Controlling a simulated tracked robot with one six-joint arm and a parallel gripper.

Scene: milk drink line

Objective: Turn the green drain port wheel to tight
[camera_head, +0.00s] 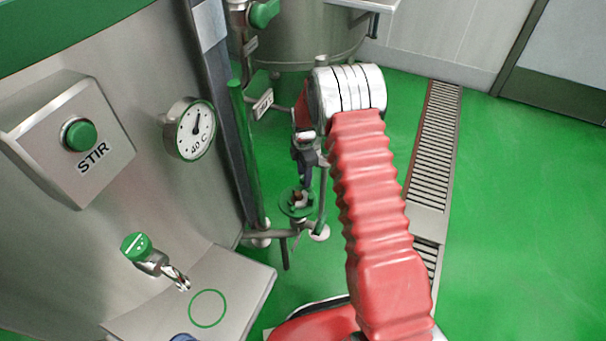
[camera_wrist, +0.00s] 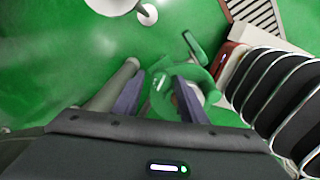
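The green drain port wheel (camera_head: 288,209) sits low between the pipes, left of my red arm in the head view. In the wrist view the green wheel (camera_wrist: 202,78) lies just beyond my fingers, partly hidden by them. My gripper (camera_head: 304,176) points down above the wheel. In the wrist view my gripper (camera_wrist: 159,80) has its two dark fingers apart, with part of the green wheel showing between them. I cannot tell whether the fingers touch it.
A green upright pole (camera_head: 247,155) stands left of the wheel. The steel wall carries a gauge (camera_head: 190,129), a STIR box (camera_head: 65,140) and a green-topped tap (camera_head: 138,248) over a steel shelf (camera_head: 250,285). A floor drain grate (camera_head: 432,150) lies to the right, with open green floor beyond.

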